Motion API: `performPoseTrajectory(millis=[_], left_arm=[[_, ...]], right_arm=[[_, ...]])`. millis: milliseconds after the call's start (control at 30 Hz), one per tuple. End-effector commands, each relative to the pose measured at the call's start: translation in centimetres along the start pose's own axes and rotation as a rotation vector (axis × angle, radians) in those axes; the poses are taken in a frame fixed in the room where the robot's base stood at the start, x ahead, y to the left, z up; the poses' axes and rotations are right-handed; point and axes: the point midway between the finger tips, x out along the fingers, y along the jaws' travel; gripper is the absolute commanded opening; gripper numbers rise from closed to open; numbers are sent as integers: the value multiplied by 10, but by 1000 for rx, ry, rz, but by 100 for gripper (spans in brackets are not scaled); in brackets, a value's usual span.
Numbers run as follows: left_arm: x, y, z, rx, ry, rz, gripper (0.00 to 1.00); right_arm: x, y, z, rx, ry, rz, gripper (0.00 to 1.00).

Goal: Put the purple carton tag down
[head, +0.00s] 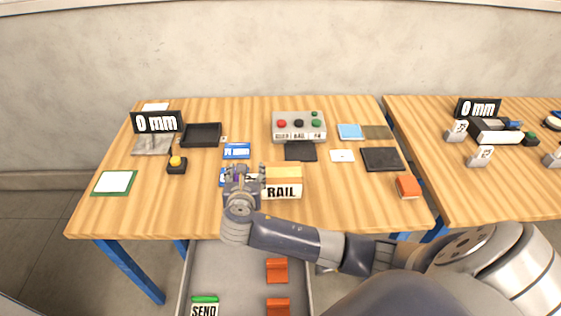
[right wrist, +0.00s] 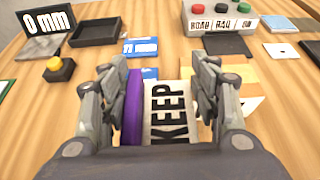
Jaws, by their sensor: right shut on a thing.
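The purple carton tag (right wrist: 133,110) is in the right wrist view, with a purple side and a white face reading KEEP. My right gripper (right wrist: 165,80) is shut on it, one finger on each side. In the head view my right gripper (head: 241,175) is over the front middle of the left table (head: 150,215) and hides the tag. I cannot tell whether the tag touches the table. A tan carton (head: 284,171) with a white RAIL label is close to the right of the gripper. My left gripper is not in view.
Blue cards (head: 236,151) lie just behind the gripper. A black tray (head: 201,134), a yellow button (head: 176,164) and a grey box with coloured buttons (head: 299,126) stand farther back. An open drawer (head: 235,265) is below the front edge. Front-left tabletop is clear.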

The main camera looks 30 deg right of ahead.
Motion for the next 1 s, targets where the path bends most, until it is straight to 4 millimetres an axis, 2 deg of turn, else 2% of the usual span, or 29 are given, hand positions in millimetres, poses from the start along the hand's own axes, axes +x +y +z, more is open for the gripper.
performPoseTrajectory(millis=[100,400,733,800,1000], left_arm=[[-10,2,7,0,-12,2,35],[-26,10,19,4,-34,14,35],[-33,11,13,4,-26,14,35],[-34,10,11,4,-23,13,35],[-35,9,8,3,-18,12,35]], right_arm=[[22,-26,9,-4,-2,-7,40],[71,-77,21,-3,0,-4,40],[95,-102,28,-2,-2,-4,40],[98,-98,11,-1,4,-1,40],[106,-98,-7,-1,1,-1,40]])
